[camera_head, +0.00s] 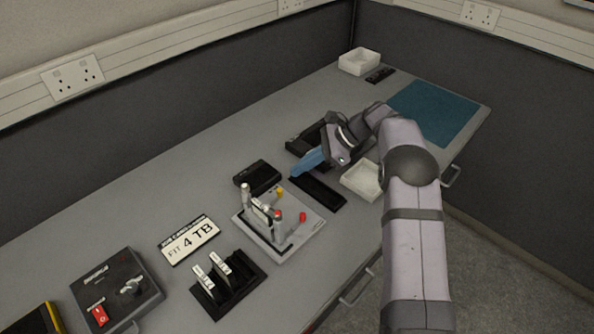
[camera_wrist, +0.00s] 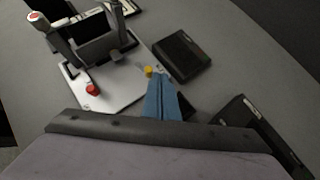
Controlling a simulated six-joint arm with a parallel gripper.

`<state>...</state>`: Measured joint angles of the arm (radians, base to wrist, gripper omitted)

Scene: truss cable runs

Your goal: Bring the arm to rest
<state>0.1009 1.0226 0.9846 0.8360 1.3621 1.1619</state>
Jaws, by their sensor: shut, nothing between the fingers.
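My arm reaches in from the right in the head view, with my gripper (camera_head: 296,175) low over the bench (camera_head: 128,192). The blue fingers of my gripper show in the wrist view (camera_wrist: 161,98); they are shut together with nothing between them. The fingertips lie between a black box (camera_head: 258,177) and a flat black tray (camera_head: 317,192). They appear to be above the bench; I cannot tell the exact height. Part of the bench is hidden behind my arm.
A light fixture plate (camera_head: 270,238) with upright posts and a red knob (camera_head: 302,217) stands close by. A blue mat (camera_head: 436,111) lies clear at the far right.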

